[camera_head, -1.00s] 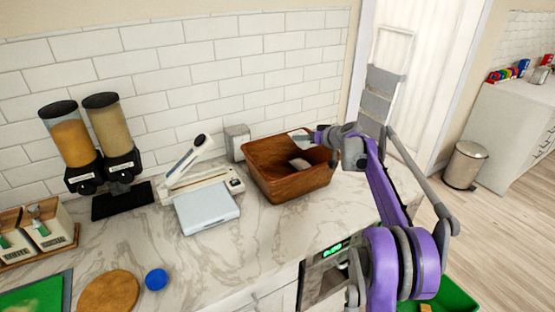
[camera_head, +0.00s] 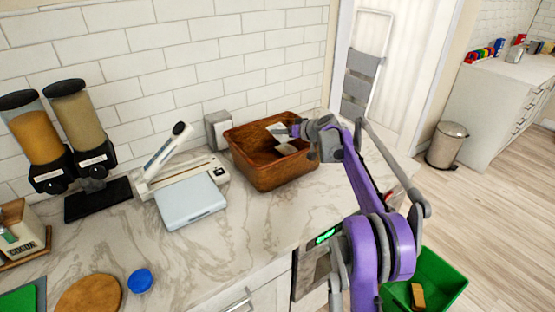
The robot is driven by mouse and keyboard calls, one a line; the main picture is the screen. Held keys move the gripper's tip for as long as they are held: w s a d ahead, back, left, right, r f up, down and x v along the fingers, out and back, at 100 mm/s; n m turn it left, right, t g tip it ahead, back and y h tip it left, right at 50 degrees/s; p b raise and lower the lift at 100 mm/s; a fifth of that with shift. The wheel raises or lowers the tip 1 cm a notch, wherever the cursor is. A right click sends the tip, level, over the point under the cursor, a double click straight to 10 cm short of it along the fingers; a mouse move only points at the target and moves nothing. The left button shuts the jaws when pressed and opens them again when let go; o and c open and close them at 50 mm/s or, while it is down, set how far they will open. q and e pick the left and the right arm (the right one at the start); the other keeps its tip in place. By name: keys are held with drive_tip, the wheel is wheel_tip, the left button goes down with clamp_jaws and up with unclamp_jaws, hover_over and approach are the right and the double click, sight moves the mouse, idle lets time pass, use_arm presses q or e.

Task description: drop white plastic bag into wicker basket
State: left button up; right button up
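The wicker basket (camera_head: 262,172) is brown and rectangular and stands on the marble counter against the tiled wall. My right gripper (camera_head: 291,130) reaches over its back right side, small and partly hidden by its own wrist. A pale, flat piece at its fingertips looks like the white plastic bag (camera_head: 276,131), held at about rim height over the basket opening. A second pale patch (camera_head: 287,149) shows lower inside the basket; I cannot tell whether it is part of the bag. My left gripper is out of view.
A light blue-grey scale (camera_head: 190,203) and a white paper trimmer (camera_head: 181,173) stand left of the basket. A grey box (camera_head: 217,130) stands behind. Two dispensers (camera_head: 58,140) stand farther left. A green bin (camera_head: 440,280) is below right. The counter in front of the basket is clear.

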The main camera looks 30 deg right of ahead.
drive_tip(key=o, duration=1.5)
drive_tip(key=shift+w, duration=0.15)
drive_tip(key=v, duration=1.1)
